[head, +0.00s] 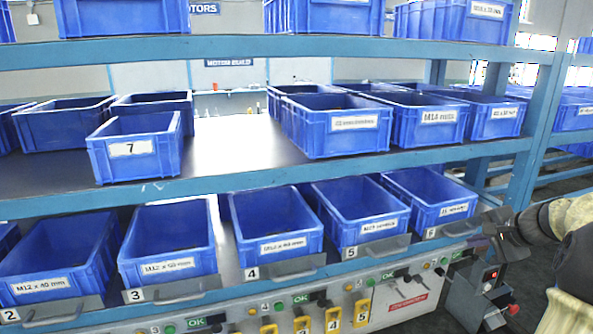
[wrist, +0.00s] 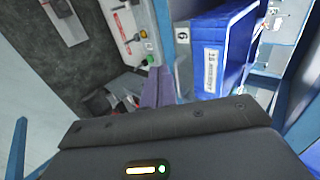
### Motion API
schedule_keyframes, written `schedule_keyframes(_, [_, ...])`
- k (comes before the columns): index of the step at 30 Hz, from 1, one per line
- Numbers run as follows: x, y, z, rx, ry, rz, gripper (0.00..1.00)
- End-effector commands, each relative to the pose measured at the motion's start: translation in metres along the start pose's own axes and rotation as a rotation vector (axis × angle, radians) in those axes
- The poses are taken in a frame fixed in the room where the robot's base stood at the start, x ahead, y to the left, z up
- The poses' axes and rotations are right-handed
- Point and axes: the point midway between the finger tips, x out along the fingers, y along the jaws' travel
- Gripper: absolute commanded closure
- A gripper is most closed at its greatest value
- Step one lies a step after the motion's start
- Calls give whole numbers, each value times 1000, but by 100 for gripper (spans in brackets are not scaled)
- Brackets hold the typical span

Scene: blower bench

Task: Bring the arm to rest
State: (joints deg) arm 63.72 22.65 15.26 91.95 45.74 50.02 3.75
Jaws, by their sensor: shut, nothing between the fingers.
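My gripper (head: 503,232) is at the right side of the head view, at the end of my arm, in front of the right end of the lower shelf. Its dark fingers look shut and empty. In the wrist view the dark gripper body fills the bottom, and a narrow purple-grey shape, which seems to be the fingers together (wrist: 153,88), points toward the rack front. The blue bin at place 6 (head: 430,195) is to the left of my gripper in the head view. It also shows in the wrist view (wrist: 217,50), close beyond the fingers.
A blue rack (head: 330,172) holds several labelled blue bins on its shelves. A control panel with yellow numbered tags (head: 333,319) runs along the front. A device with a red knob (head: 513,309) stands below my gripper.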

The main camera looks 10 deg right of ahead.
Motion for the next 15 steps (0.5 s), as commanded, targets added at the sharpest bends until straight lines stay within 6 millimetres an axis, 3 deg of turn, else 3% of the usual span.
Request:
schedule_keyframes(5, [30,5,52,-104,-48,99,100])
schedule_keyframes(9, [57,20,114,-256,-99,217,100])
schedule_keyframes(15, [76,51,199,-509,-167,359,100])
